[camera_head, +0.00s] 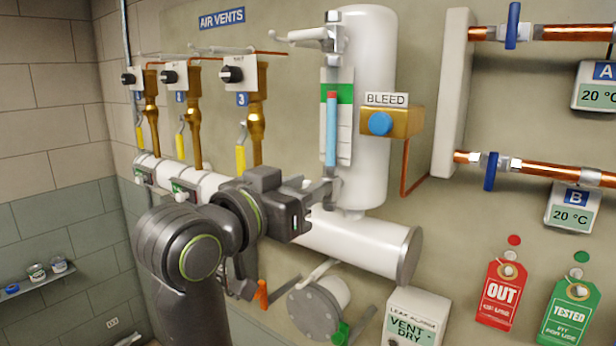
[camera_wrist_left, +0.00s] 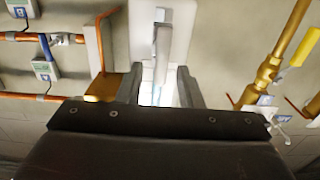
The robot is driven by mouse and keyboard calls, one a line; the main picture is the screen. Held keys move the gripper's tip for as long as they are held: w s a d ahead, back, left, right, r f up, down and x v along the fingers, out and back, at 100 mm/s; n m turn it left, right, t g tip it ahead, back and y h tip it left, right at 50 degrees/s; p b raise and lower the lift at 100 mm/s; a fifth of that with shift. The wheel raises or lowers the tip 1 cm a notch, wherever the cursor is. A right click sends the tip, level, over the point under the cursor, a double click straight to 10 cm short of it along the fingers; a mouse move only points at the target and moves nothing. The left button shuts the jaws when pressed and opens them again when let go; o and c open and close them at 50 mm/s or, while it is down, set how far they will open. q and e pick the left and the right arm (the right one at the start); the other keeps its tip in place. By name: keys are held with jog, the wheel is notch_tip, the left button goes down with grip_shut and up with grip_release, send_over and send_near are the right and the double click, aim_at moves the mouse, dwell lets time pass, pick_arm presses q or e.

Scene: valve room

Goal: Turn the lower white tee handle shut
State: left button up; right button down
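The upper white tee handle (camera_head: 308,37) stands at the top of the sight glass (camera_head: 331,125), sticking out to the left. My left gripper (camera_head: 322,196) is at the sight glass's lower end and hides most of the lower fitting in the head view. In the upside-down left wrist view, the pale lower tee handle (camera_wrist_left: 162,42) stands upright in the picture, ahead of my left gripper (camera_wrist_left: 161,78). The two fingers are spread apart, with the handle's near end in line with the gap. I cannot tell whether they touch it. My right gripper is not in view.
The brass bleed block (camera_head: 404,121) with a blue knob is right of the sight glass. A white horizontal pipe (camera_head: 370,245) runs below my gripper. Yellow-handled brass valves (camera_head: 256,120) are to the left. A vent box (camera_head: 415,318) and red and green tags (camera_head: 501,295) are lower right.

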pick_arm(q)
jog(key=shift+w+d, duration=0.35)
jog(key=shift+w, duration=0.1)
grip_shut()
